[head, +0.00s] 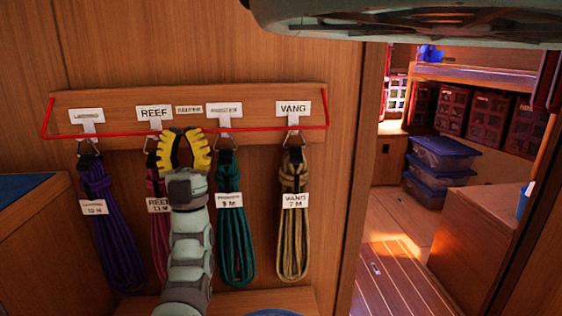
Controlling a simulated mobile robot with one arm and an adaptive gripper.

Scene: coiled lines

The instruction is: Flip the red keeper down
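The red keeper (260,129) is a thin red bar in the head view. It runs across the front of the wooden rack board (258,96), along its lower edge, with short arms rising at both ends. It passes in front of the white hook plates. My gripper (184,136) has yellow ribbed fingers and is in front of the rack, between the REEF hook and the hook to its right. Its fingers are spread with a gap between them and hold nothing visible. The fingertips overlap the bar in the picture; I cannot tell whether they touch it.
Coiled lines hang from the hooks: purple (110,230), pink (158,240), teal (233,235) and beige (293,235). My arm partly covers the pink one. A doorway at right opens to a room with stacked bins (440,170) and clear floor.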

